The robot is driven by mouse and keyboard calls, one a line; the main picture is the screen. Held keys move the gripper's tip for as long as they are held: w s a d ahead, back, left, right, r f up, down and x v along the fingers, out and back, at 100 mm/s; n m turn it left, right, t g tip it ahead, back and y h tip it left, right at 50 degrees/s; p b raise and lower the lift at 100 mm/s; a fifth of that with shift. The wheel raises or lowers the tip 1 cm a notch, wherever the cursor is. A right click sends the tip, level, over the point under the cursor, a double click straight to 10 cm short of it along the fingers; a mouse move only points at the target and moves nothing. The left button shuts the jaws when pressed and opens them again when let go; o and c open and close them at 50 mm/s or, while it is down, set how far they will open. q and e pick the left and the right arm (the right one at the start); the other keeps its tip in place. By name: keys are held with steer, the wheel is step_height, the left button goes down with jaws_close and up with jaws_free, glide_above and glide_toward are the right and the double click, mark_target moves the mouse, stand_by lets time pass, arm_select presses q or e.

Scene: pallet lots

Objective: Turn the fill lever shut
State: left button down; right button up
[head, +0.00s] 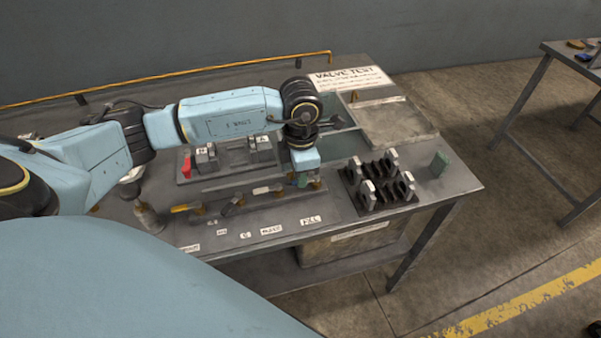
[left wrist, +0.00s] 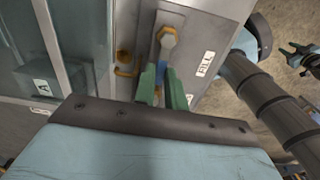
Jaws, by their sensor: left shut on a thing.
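The fill lever's blue handle (left wrist: 162,74) sits on its valve, with a hex-shaped brass-coloured nut (left wrist: 168,38), beside the label FILL (left wrist: 206,63) in the left wrist view. The same label (head: 311,220) lies at the bench front in the head view. My left gripper (head: 303,182) points down over the right end of the valve row. Its green fingers (left wrist: 163,85) are shut on the lever's handle, one on each side. In the head view the gripper hides most of the lever.
Other levers, including a yellow one (head: 183,208), stand left along the row. A VALVE TEST sign (head: 350,78) and an open bin (head: 342,142) are behind.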

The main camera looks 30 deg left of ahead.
arm_select(q)
steer(key=c, duration=1.5)
jaws_free()
steer(key=shift+o, duration=0.2)
